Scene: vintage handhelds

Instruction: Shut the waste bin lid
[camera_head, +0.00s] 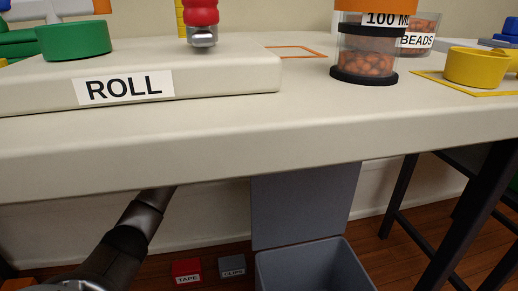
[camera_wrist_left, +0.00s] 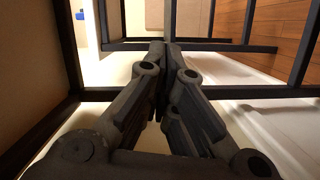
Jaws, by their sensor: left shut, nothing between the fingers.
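The grey waste bin (camera_head: 318,268) stands on the floor under the table, at the bottom of the head view and cut off by its edge. Its grey lid (camera_head: 304,205) is open, standing upright at the back of the bin, its upper part hidden by the tabletop. My left arm comes in from the lower left and reaches under the table, to the left of the lid. Its gripper is hidden there by the tabletop. In the left wrist view my left gripper (camera_wrist_left: 163,50) is shut and empty. My right gripper is not in view.
The table (camera_head: 230,155) overhangs the bin and my left arm. A red TAPE box (camera_head: 187,271) and a grey CLIPS box (camera_head: 232,267) sit on the floor left of the bin. Dark frame bars (camera_wrist_left: 210,46) surround the gripper in the wrist view.

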